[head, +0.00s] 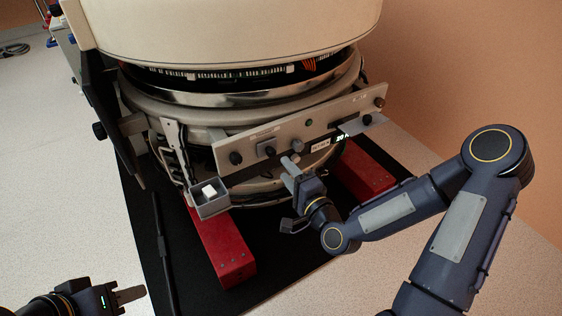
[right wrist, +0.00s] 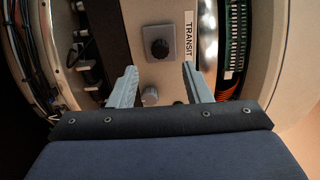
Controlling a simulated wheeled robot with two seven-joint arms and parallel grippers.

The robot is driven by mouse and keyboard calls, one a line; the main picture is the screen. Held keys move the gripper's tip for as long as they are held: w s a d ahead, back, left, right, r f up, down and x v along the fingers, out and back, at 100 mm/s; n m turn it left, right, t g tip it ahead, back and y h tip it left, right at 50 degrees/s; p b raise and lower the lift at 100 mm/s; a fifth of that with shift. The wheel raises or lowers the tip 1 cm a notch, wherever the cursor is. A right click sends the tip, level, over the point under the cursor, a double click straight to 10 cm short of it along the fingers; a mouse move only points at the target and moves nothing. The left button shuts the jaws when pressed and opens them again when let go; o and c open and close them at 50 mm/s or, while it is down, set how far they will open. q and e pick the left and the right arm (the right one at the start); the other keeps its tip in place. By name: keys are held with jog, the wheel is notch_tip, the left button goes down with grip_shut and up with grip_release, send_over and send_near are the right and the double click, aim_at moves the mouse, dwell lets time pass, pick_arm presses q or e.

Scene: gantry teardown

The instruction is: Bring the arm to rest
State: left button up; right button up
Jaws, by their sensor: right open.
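My right gripper (head: 291,167) is raised in front of the grey control panel (head: 345,108) on the gantry. In the right wrist view its two fingers (right wrist: 157,85) are apart with nothing held. Beyond them are a grey knob (right wrist: 149,95), a black knob on a square plate (right wrist: 159,48) and a label reading TRANSIT (right wrist: 188,35). Whether a fingertip touches the panel or a knob, I cannot tell. My right arm is bent at the right of the head view. My left gripper (head: 130,295) is low at the bottom left, away from the gantry; its finger gap is not clear.
The large cream gantry (head: 230,25) stands on a black mat (head: 290,262) with red blocks (head: 222,250) at its base. A small grey tray (head: 212,208) holding a white block (head: 209,191) sits left of the panel. An orange wall (head: 470,60) rises at the right.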

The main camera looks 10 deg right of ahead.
jog(key=shift+s+d, duration=0.1)
jog(key=shift+s, duration=0.25)
jog(key=s+d+r+n+g+h, duration=0.15)
jog(key=s+n+g, duration=0.25)
jog(key=s, duration=0.4)
jog(key=s+d+r+n+g, duration=0.3)
jog(key=s+n, duration=0.2)
jog(key=s, duration=0.3)
jog(key=s+d+r+n+g, duration=0.2)
jog(key=s+n+g, duration=0.2)
jog(key=s, duration=0.4)
notch_tip(320, 180, up, 35)
jog(key=p, duration=3.5)
jog(key=shift+s+g+p, duration=0.3)
jog(key=shift+s, duration=0.05)
